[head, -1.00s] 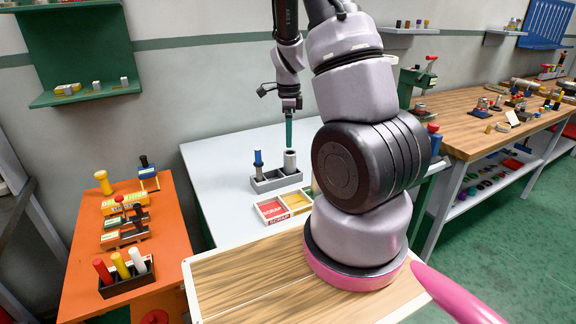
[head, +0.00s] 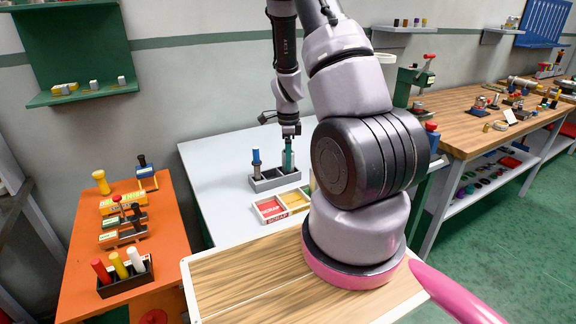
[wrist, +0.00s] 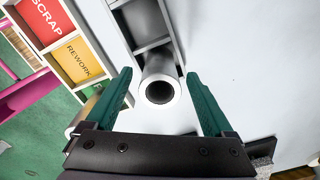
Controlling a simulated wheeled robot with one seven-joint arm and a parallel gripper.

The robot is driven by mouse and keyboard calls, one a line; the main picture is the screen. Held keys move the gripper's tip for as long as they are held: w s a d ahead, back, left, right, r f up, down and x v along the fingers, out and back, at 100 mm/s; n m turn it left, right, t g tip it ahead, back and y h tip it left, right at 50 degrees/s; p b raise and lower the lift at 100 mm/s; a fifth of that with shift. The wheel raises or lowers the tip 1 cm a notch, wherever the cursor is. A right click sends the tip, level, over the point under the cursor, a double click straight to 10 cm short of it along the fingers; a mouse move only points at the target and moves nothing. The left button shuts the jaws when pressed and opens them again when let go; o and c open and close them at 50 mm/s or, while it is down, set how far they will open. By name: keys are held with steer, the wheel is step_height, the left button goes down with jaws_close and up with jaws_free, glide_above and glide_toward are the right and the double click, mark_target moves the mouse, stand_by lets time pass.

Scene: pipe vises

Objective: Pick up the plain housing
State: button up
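The plain housing is a grey, hollow cylinder (wrist: 157,72) standing in a grey rack (head: 277,185) on the pale table. In the wrist view I look down on its open, dark bore. My gripper (wrist: 159,76) is open, with one green finger on each side of the housing. A gap shows on both sides, so the fingers look apart from it. In the head view my gripper (head: 289,152) is down at the rack's right end and hides most of the housing.
A blue-topped part (head: 256,160) stands at the rack's left end. A sorting tray with a red scrap compartment (head: 270,208) and a yellow rework compartment (head: 294,200) lies in front. The orange table (head: 85,255) is at left. The pale table (head: 215,165) is clear behind the rack.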

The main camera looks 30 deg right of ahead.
jaws_close()
steer(key=shift+r, duration=0.1)
